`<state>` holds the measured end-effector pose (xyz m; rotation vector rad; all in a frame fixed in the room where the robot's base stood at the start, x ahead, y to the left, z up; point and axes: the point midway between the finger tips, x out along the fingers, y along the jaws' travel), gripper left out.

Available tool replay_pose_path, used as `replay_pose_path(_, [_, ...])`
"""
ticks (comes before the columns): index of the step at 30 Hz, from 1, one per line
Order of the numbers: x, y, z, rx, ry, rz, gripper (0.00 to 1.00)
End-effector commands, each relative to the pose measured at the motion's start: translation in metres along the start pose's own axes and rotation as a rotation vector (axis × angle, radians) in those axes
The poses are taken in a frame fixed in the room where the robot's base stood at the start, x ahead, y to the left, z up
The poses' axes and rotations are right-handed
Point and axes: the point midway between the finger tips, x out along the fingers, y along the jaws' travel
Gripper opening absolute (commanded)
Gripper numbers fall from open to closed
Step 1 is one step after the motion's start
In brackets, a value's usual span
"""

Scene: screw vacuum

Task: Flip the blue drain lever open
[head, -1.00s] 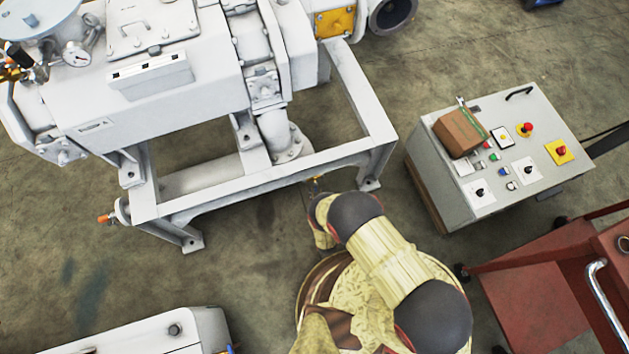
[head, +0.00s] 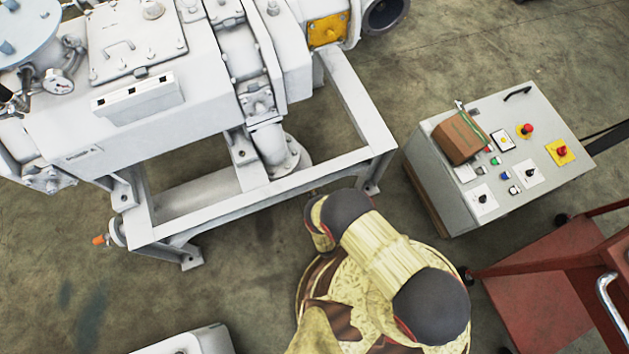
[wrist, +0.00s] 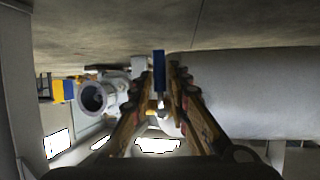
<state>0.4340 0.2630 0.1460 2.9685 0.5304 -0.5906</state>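The blue drain lever (wrist: 159,70) shows in the wrist view as a narrow upright blue bar near the picture's middle. My gripper (wrist: 160,76) has its two fingers apart, one on each side of the lever. Narrow gaps seem to show between lever and fingers; I cannot tell whether either finger touches it. A small brass-coloured fitting (wrist: 153,105) shows below the lever, between the fingers. In the head view the lever and my gripper are hidden below my arm and the white machine's frame (head: 270,190).
A large grey cylinder (wrist: 240,95) lies close right of the fingers in the wrist view; a round flanged pipe (wrist: 93,97) is at left. In the head view, a control box (head: 500,150) and red cart (head: 530,300) stand right. An orange handle (head: 98,240) sits at the frame's left end.

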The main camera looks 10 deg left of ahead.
Motion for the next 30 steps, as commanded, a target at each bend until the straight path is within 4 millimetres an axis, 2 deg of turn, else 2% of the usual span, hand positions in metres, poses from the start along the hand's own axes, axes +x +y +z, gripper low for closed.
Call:
replay_pose_path(8, [0.0, 0.0, 0.0, 0.0, 0.0, 0.0, 0.0])
replay_pose_path(30, [0.0009, 0.0005, -0.0002, -0.004, 0.0, 0.001, 0.0])
